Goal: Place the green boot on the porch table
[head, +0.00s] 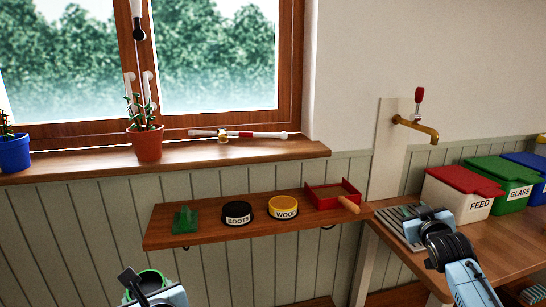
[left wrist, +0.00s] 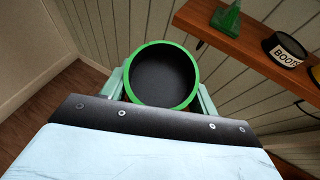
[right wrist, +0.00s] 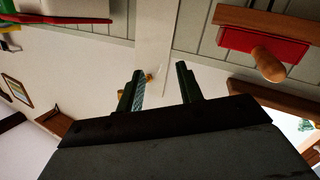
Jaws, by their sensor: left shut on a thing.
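My left gripper (head: 148,292) is low at the bottom of the head view, in front of the shelf. It is shut on a round, open-topped thing with a green rim and dark inside (left wrist: 163,46), which looks like the top of the green boot. Its lower part is hidden. A small green object with an upright piece (head: 185,220) sits at the left end of the wooden shelf (head: 210,235); it also shows in the left wrist view (left wrist: 228,18). My right gripper (right wrist: 160,88) is open and empty, above the wooden table (head: 500,247) at right.
The shelf also holds a black round piece marked BOOTS (head: 238,213), a yellow one marked WOOD (head: 283,207) and a red tray with a wooden handle (head: 333,190). A grey ribbed tray (head: 392,222), FEED bin (head: 462,194) and GLASS bin (head: 498,183) stand at right.

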